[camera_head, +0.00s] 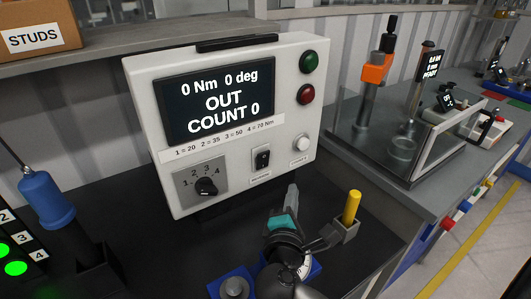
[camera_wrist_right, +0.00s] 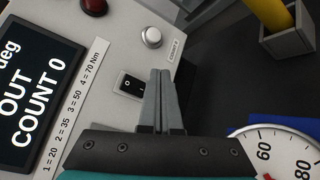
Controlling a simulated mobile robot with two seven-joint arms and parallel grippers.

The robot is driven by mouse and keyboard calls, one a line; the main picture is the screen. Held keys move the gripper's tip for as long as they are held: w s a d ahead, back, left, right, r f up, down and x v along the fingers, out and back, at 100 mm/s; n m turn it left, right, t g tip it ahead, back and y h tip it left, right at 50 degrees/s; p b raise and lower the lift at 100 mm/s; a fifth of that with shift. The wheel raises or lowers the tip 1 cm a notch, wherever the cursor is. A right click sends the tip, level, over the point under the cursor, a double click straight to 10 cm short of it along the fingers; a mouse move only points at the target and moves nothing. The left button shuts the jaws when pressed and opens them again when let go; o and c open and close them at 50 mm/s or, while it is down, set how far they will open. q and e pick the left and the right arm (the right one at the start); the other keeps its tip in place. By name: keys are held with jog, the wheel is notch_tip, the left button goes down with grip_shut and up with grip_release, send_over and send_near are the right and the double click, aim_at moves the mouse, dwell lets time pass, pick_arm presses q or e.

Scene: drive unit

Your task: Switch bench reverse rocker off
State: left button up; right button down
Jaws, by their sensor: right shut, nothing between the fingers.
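The control box (camera_head: 223,112) is pale grey and stands on the dark bench. Its black rocker (camera_head: 262,158) is low on the front face, right of the numbered dial (camera_head: 205,187). The right wrist view shows the rocker (camera_wrist_right: 131,86) with a white mark at one end; I cannot tell for certain which end is pressed. The screen (camera_head: 220,102) reads "OUT" and "COUNT 0". My right gripper (camera_head: 292,192) is shut and empty, in front of and below the rocker. In the wrist view its fingertips (camera_wrist_right: 163,75) appear just beside the rocker, with no contact visible.
A white button (camera_head: 302,144), a red button (camera_head: 306,94) and a green button (camera_head: 309,62) are on the box's right side. A yellow-handled piece (camera_head: 352,206) stands in a grey holder. A blue-handled tool (camera_head: 46,198) is at the left. A dial gauge (camera_wrist_right: 280,155) lies near my gripper.

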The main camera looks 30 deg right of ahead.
send_near(270, 156)
jog(key=w+d, duration=0.2)
jog(key=d, duration=0.2)
jog(key=shift+w+a+f+b, duration=0.15)
jog(key=shift+w+f+b, duration=0.25)
jog(key=shift+w, duration=0.2)
dwell(1.7)
jog(key=shift+w+r, duration=0.1)
jog(key=shift+w, duration=0.35)
jog(key=shift+w, duration=0.35)
dwell(0.5)
jog(key=shift+s+p, duration=0.1)
jog(key=shift+p, duration=0.2)
jog(key=shift+s+p, duration=0.35)
jog(key=shift+s, duration=0.35)
jog(key=shift+s, duration=0.1)
